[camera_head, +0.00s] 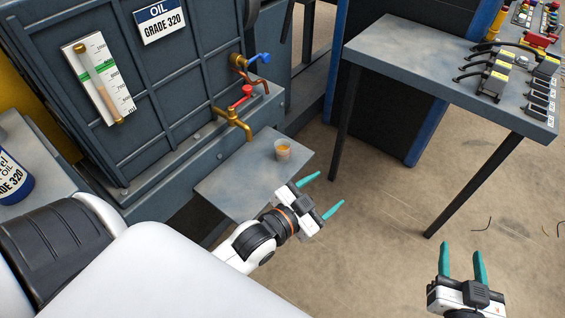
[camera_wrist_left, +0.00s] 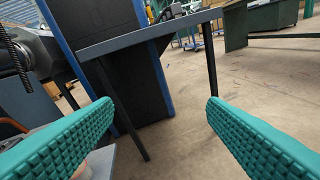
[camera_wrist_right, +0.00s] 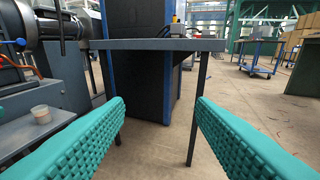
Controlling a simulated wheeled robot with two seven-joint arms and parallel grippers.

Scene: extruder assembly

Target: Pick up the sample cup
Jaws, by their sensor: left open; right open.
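The sample cup (camera_head: 283,150) is a small clear cup with amber liquid low in it. It stands upright on the grey shelf (camera_head: 225,183) below the brass taps. My left gripper (camera_head: 326,193) is open and empty, just in front of and to the right of the cup, apart from it. In the right wrist view the cup (camera_wrist_right: 41,114) stands at the left on the shelf. My right gripper (camera_head: 462,262) is open and empty at the lower right, far from the cup.
The oil tank (camera_head: 170,60) has a red-handled tap (camera_head: 235,118) just left of the cup and a blue-handled tap (camera_head: 245,65) above it. A grey table (camera_head: 420,60) with connectors and cables stands at the upper right. Bare floor (camera_head: 370,220) lies between the shelf and table.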

